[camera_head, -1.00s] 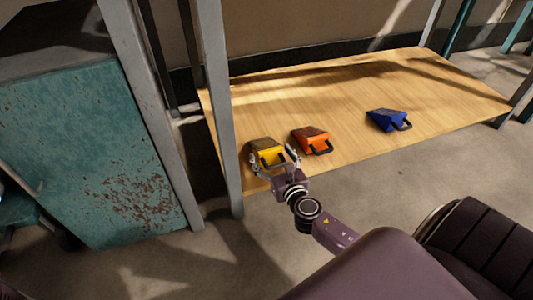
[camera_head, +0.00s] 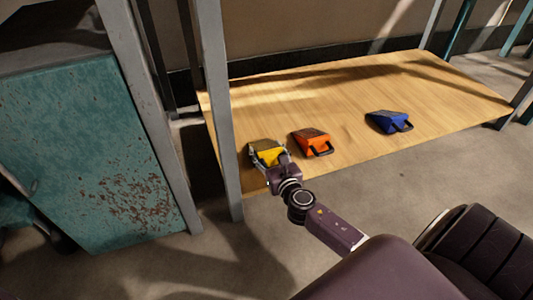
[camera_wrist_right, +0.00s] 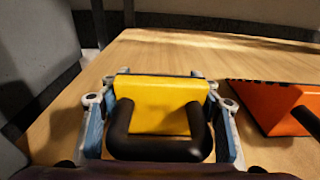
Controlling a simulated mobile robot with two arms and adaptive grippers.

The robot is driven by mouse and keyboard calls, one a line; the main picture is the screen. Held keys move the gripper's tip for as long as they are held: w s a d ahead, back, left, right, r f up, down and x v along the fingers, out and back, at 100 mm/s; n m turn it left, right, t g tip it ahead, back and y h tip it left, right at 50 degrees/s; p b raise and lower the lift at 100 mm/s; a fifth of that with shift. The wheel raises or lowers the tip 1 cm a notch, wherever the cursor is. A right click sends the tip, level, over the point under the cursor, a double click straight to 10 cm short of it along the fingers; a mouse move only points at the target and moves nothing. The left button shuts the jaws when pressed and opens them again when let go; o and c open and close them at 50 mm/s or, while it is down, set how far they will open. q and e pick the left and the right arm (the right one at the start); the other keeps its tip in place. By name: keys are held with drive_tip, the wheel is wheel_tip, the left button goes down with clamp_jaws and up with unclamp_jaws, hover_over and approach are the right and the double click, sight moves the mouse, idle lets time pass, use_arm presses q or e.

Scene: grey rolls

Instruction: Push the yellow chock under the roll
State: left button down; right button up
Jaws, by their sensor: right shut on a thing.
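The yellow chock (camera_head: 268,154) sits at the left end of a low wooden shelf, near its front edge. In the right wrist view the yellow chock (camera_wrist_right: 160,102) fills the middle, with its black handle (camera_wrist_right: 155,140) facing me. My right gripper (camera_head: 268,151) is shut on the chock, one finger along each side. Its fingers also show in the right wrist view (camera_wrist_right: 160,105), left and right of the yellow body. The chock appears to rest on the wood. No roll is visible in these frames. My left gripper is not in view.
An orange chock (camera_head: 312,141) stands close to the right of the yellow one, and a blue chock (camera_head: 388,121) farther right. A rusty teal cabinet (camera_head: 90,150) stands at left. The shelf's back is clear.

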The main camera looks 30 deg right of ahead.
drive_tip(key=shift+c, duration=1.1)
drive_tip(key=shift+r, duration=0.1)
drive_tip(key=shift+r, duration=0.15)
